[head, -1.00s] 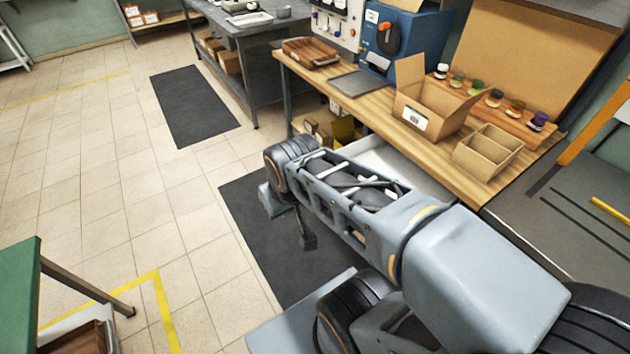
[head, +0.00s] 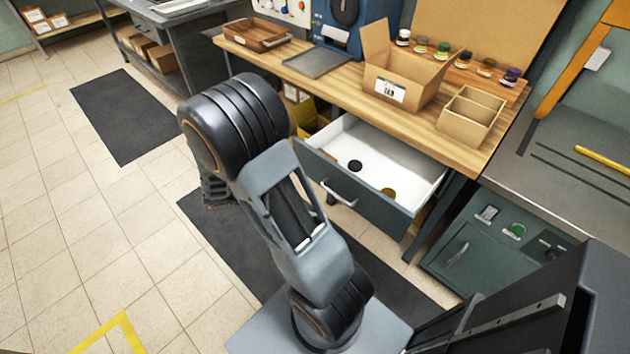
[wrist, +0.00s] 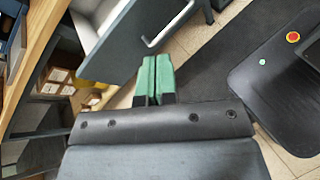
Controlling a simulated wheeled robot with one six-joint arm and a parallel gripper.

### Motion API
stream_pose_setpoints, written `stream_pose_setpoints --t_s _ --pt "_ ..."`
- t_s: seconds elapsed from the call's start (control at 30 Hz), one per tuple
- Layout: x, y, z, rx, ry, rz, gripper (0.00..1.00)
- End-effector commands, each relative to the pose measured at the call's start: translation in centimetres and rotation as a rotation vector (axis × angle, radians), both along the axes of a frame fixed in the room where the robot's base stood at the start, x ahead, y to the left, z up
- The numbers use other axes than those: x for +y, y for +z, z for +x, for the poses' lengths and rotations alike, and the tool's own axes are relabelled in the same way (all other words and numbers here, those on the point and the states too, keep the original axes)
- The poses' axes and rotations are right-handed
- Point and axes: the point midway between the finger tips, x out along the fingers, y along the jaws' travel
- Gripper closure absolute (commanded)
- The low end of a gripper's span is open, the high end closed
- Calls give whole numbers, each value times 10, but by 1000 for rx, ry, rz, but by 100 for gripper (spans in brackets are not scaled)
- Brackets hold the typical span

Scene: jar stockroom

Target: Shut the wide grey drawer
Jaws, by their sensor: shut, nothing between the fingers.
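The wide grey drawer (head: 357,190) is pulled out from under the wooden-topped bench. Its white inside shows, with a black round lid and a yellowish round lid lying in it. Its front has a pale bar handle (head: 339,193). In the wrist view the drawer's grey front (wrist: 135,40) and its handle (wrist: 168,25) lie just beyond the fingers. My gripper (wrist: 153,60) is shut and empty, its green fingertips together near the lower edge of the drawer front; I cannot tell if they touch it.
On the bench top (head: 345,85) stand an open cardboard box (head: 405,75), a divided carton (head: 470,117), a wooden tray (head: 256,36) and several jars. A green cabinet (head: 480,250) stands right of the drawer. A dark mat (head: 235,240) covers the floor in front.

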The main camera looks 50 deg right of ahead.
Motion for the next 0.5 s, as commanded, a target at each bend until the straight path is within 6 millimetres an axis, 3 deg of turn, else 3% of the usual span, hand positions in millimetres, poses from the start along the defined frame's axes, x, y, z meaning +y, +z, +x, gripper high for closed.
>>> stream_pose_setpoints --t_s 0.03,0.2,0.33,0.5 --pt "-8 -27 7 88 59 -58 100" --pt "-24 -74 29 291 250 -217 100" --pt "-28 -100 41 383 354 -290 100" --pt "-32 -119 48 439 427 -336 100"
